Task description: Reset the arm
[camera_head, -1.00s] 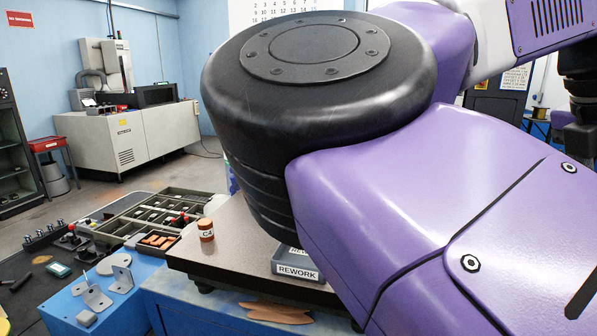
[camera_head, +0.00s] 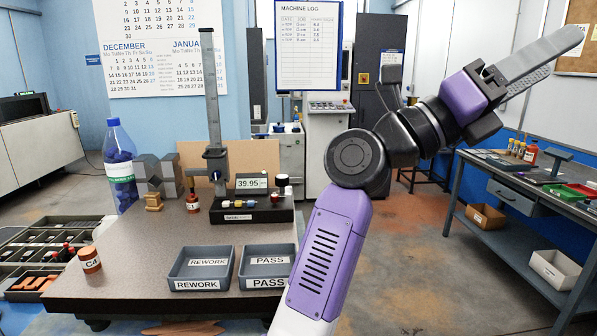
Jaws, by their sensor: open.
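My arm rises from the lower middle of the head view and bends to the right. My gripper (camera_head: 538,68) is at the upper right, in the air, with a long grey finger pointing up and right. It is open and holds nothing that I can see. It is well away from the granite plate (camera_head: 130,262) and its objects, and above the level of the right-hand bench (camera_head: 500,168).
The plate carries a REWORK tray (camera_head: 200,285), a PASS tray (camera_head: 265,283), a C4 pot (camera_head: 89,259), a height gauge (camera_head: 213,110) and a blue bottle (camera_head: 121,165). The trays look empty. Open floor (camera_head: 425,245) lies between plate and right-hand bench.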

